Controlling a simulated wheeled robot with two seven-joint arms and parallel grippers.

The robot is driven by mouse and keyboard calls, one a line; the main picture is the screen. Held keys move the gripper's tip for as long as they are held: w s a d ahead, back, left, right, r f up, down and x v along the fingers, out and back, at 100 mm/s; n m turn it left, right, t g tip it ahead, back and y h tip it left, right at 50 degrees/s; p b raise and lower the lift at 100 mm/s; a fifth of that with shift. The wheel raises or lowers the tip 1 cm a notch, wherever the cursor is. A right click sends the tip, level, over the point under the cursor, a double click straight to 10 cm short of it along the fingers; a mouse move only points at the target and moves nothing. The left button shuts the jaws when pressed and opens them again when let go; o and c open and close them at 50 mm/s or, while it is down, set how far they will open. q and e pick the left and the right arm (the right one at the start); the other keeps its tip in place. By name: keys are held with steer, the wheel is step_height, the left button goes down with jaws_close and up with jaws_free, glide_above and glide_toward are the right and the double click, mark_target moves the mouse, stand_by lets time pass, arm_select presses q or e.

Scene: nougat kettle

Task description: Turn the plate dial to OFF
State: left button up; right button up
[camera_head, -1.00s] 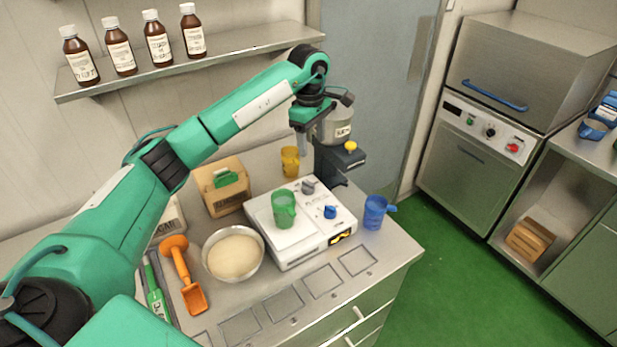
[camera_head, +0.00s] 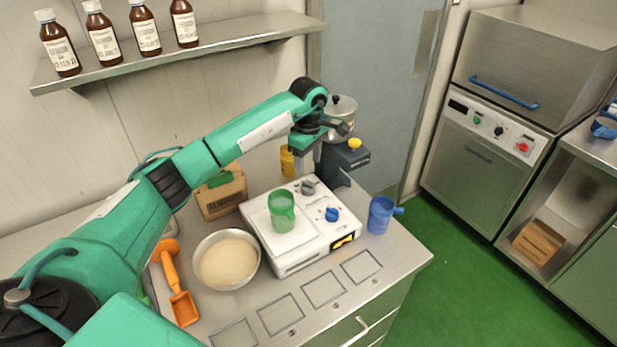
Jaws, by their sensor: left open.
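A white hot plate unit (camera_head: 290,262) stands on the steel counter. It carries a grey dial (camera_head: 308,187) at its back and a blue dial (camera_head: 332,214) nearer its right front; their markings are too small to read. A green measuring cup (camera_head: 282,211) stands on its top plate. My left gripper (camera_head: 308,170) points down just behind and above the grey dial, open, with nothing seen between its fingers. Its fingertips are small and partly hidden, so I cannot tell whether they touch the dial. My right gripper is not in view.
A blue cup (camera_head: 381,215) stands right of the unit, and a bowl of pale powder (camera_head: 226,260) stands left. A dark stand with a yellow knob (camera_head: 355,143) and a metal pot (camera_head: 341,115) are close behind my gripper. An orange scoop (camera_head: 182,300) lies front left.

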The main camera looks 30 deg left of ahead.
mark_target(309, 183)
arm_select(q)
step_height(309, 183, down, 7)
steer(key=shift+r+p, duration=0.15)
steer(key=shift+p, duration=0.8)
steer(key=shift+f, duration=0.35)
steer(key=c, duration=0.9)
steer(key=shift+c, duration=0.3)
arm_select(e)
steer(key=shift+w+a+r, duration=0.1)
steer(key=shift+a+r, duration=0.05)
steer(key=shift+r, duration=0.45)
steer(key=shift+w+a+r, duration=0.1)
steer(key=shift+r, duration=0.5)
